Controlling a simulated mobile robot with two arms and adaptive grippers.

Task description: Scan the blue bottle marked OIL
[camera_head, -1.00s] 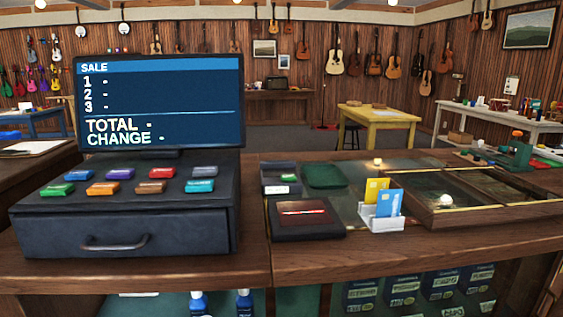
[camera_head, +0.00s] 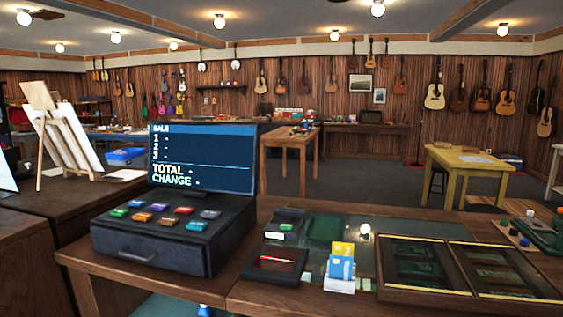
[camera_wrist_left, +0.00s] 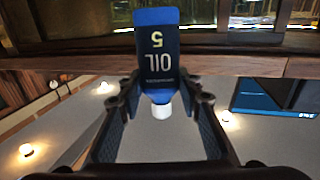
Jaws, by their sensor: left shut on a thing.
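The blue bottle (camera_wrist_left: 157,60) marked OIL 5 is in the left wrist view, its lettering upside down and its white cap towards the bottom of the picture. My left gripper (camera_wrist_left: 160,90) is shut on it, one finger on each side near the cap end. In the head view the sale screen (camera_head: 203,158) shows empty lines 1 to 3, TOTAL and CHANGE. It stands behind the dark register (camera_head: 165,245) with coloured keys. Neither gripper shows in the head view.
An easel (camera_head: 60,130) stands at left.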

